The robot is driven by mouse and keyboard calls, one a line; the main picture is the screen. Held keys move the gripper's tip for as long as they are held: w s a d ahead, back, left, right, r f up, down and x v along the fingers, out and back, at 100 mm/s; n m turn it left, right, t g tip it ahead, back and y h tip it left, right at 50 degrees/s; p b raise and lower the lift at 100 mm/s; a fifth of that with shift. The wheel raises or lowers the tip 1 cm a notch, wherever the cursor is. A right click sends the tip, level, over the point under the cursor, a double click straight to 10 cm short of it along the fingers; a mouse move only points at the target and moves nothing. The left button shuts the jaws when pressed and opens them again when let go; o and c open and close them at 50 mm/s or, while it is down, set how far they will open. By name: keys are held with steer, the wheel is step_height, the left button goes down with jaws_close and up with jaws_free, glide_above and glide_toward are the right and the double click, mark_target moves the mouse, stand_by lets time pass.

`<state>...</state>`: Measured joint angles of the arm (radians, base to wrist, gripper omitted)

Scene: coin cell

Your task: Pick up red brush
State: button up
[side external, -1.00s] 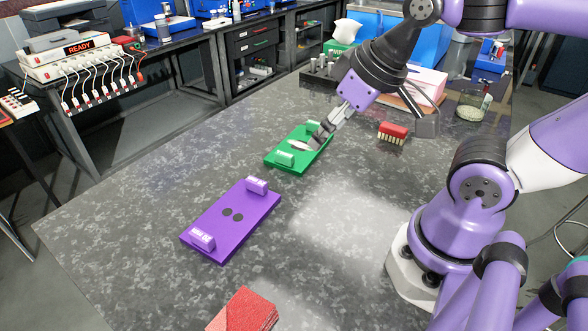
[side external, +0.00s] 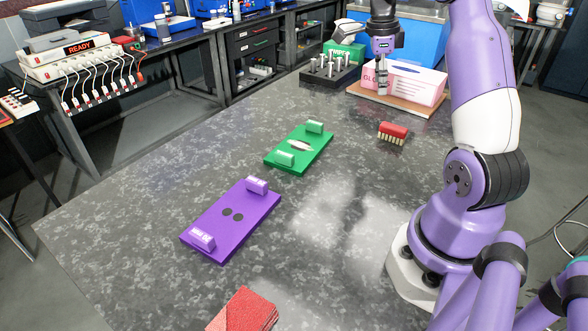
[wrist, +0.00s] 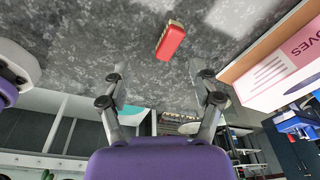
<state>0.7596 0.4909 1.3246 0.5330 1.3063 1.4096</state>
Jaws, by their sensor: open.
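The red brush (side external: 393,132) lies on the dark stone table, red back up, with pale bristles toward the camera side. My gripper (side external: 382,92) is up and behind the brush in the side view, in front of the pink glove box. In the wrist view the brush (wrist: 171,41) shows at the top centre, beyond my open gripper (wrist: 157,72). The two fingers are spread with nothing between them, and the brush is apart from them.
A pink glove box (side external: 412,82) stands on a wooden board (side external: 398,102) near the gripper. A black rack (side external: 322,72) is at the back. A green plate (side external: 283,147) and a purple plate (side external: 228,215) lie to the left. The table around the brush is clear.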

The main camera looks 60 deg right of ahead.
steer(key=s+d+f+m, duration=0.2)
steer(key=d+m, duration=0.1)
steer(key=s+d+f+m+y, duration=0.1)
steer(key=m, duration=0.1)
steer(key=shift+d+f+g, duration=0.15)
steer(key=shift+f+g, duration=0.15)
steer(key=shift+f, duration=0.05)
glide_above(394, 126)
steer(key=shift+m, duration=0.3)
steer(key=f, duration=0.4)
steer(key=shift+w+f, duration=0.15)
steer(key=shift+w, duration=0.2)
steer(key=f, duration=0.5)
steer(key=shift+s+f, duration=0.35)
steer(key=shift+s, duration=0.05)
jaws_close()
